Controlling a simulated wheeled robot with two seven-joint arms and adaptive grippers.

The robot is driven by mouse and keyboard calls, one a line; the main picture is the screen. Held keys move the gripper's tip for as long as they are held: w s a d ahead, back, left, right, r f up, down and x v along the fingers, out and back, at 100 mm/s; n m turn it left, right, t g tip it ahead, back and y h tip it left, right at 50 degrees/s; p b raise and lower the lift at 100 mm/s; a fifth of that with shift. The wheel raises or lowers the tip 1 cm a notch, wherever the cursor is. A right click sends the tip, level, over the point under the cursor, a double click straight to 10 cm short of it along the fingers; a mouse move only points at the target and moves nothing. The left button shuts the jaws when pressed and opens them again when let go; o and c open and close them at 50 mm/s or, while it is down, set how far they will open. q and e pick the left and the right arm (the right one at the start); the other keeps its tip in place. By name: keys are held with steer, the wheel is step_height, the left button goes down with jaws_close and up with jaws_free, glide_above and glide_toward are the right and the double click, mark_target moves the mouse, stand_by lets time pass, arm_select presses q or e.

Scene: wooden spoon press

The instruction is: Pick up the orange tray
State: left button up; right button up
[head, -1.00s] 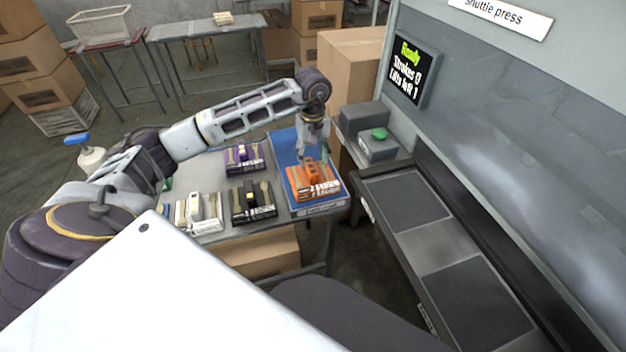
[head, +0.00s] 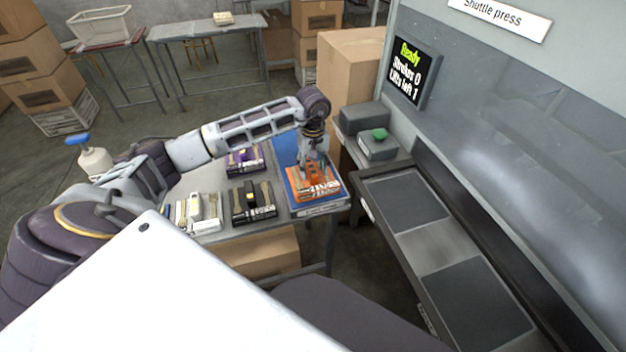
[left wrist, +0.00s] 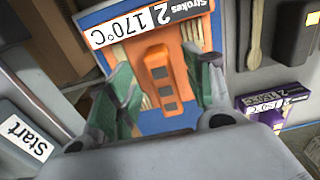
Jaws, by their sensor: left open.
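The orange tray (head: 316,190) lies on a blue mat (head: 285,147) at the right end of the table. It holds wooden cutlery on both sides of a raised orange handle, which shows in the left wrist view (left wrist: 159,75). My left gripper (head: 313,170) is right over the tray, pointing down. In the left wrist view its two green-padded fingers (left wrist: 152,98) are apart, one on each side of the handle. I cannot tell whether they touch it. My right gripper is not in view.
A purple tray (head: 244,161), a black tray (head: 253,203) and a white tray (head: 198,214) sit on the table left of the orange one. The shuttle press stands at right, with a green button (head: 380,135) and two dark plates (head: 405,202) on its bed. Its screen (head: 408,72) reads "Ready".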

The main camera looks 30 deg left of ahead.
arm_select(q)
step_height(320, 180, down, 2)
steer(key=shift+f, duration=0.3)
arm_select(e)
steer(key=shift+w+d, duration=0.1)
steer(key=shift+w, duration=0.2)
arm_select(q)
steer(key=c, duration=0.7)
jaws_close()
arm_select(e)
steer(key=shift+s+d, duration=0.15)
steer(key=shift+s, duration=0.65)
